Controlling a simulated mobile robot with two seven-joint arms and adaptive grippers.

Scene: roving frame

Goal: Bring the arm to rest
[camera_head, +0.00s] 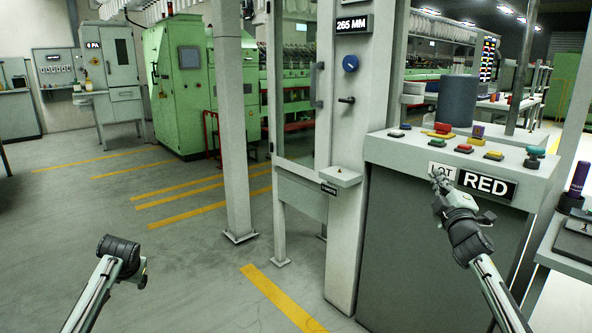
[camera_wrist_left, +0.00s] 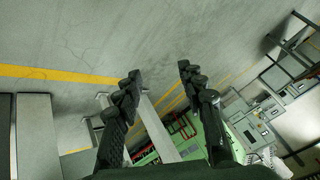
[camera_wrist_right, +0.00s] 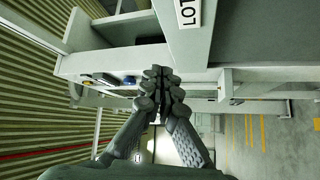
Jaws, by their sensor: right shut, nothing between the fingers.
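My right gripper (camera_head: 438,183) is in front of the grey cabinet (camera_head: 430,255), over its "LOT RED" label (camera_head: 486,185) in the head view. In the right wrist view its fingers (camera_wrist_right: 160,78) meet, with nothing between them. My left arm comes in at the lower left of the head view, and its gripper (camera_head: 143,272) is mostly hidden behind the wrist. In the left wrist view the left gripper's fingers (camera_wrist_left: 160,75) stand apart, empty, above the floor.
The cabinet top carries several coloured buttons (camera_head: 463,148) and a dark cylinder (camera_head: 457,100). A post with a blue knob (camera_head: 351,63) stands left of the cabinet. A side table (camera_head: 565,262) is at the right edge. Open floor (camera_head: 150,240) lies around my left arm.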

